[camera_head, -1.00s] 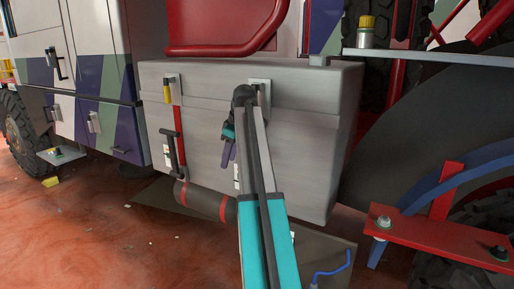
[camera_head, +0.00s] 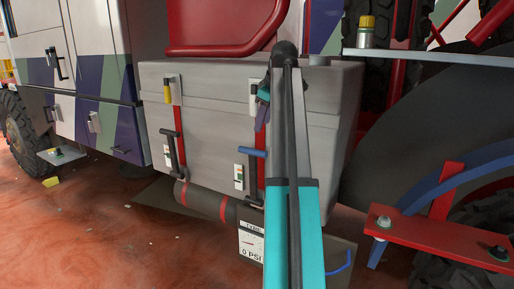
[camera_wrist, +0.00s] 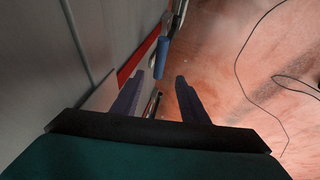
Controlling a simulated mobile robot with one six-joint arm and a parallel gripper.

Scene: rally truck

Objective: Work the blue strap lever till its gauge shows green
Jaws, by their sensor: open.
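The blue strap lever (camera_head: 251,151) juts from the front of the grey box, on a red strap (camera_head: 261,172). Below it is a small white gauge (camera_head: 239,177) with a green patch; its exact reading is too small to tell. My gripper (camera_head: 261,119) hangs just above the lever with its purple fingers pointing down, apart from it. In the wrist view, my gripper (camera_wrist: 159,77) is open and empty. The blue lever (camera_wrist: 161,56) appears beyond the fingertips, roughly in line with the gap between them.
The grey box (camera_head: 215,135) stands close behind my gripper. A second strap with a black lever (camera_head: 172,150) is to the left. A dark roll (camera_head: 205,201) lies below. A tyre label reading 0 PSI (camera_head: 251,243) and open red floor are in front.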

